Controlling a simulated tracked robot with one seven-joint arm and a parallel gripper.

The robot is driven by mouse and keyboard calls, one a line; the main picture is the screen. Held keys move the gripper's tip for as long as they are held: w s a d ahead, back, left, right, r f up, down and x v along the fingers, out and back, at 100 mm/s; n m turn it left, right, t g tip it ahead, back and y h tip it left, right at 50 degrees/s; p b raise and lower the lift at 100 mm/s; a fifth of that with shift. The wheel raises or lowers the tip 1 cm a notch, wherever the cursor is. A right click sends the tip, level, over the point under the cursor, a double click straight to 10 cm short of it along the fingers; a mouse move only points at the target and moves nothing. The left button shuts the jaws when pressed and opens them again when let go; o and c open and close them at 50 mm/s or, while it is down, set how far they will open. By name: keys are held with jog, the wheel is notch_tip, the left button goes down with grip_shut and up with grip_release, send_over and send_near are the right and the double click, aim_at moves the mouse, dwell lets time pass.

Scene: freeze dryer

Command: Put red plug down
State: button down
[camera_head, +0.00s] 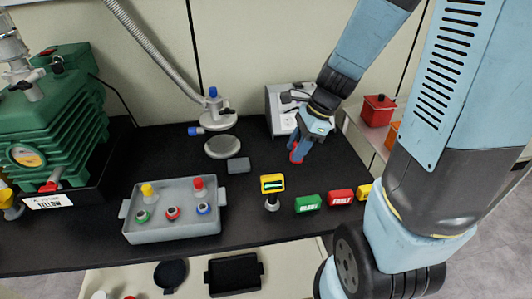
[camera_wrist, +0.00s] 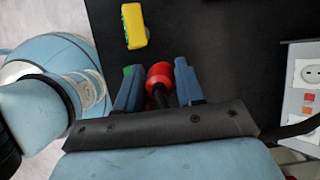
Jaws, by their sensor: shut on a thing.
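The red plug (camera_wrist: 160,76) is between the two blue fingers of my gripper (camera_wrist: 158,80) in the wrist view, its rounded red end facing away from the wrist. A dark part of it runs back between the fingers. In the head view my gripper (camera_head: 297,153) is low over the black bench (camera_head: 255,222), with a bit of red showing at its fingers. The gripper is shut on the plug. I cannot tell whether the plug touches the bench.
A grey tray (camera_head: 170,234) with coloured fittings stands left. A yellow-framed stand (camera_head: 272,184), green block (camera_head: 307,203), red FAULT block (camera_head: 341,197) and yellow block (camera_head: 364,191) stand in front. A socket box (camera_wrist: 304,88) is behind the gripper. Bare bench lies around the gripper.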

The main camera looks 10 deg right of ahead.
jog(key=w+f, duration=0.2)
jog(key=w, duration=0.1)
jog(key=w+f, duration=0.3)
jog(key=w, duration=0.1)
jog(key=w+a+f, duration=0.1)
jog(key=w+f, duration=0.2)
jog(key=w, duration=0.1)
jog(key=shift+w+a+f, duration=0.1)
jog(key=shift+w, duration=0.15)
jog(key=shift+w+a+f, duration=0.1)
jog(key=shift+w+f, duration=0.4)
jog(key=shift+f, duration=1.65)
jog(key=c, duration=0.7)
grip_release()
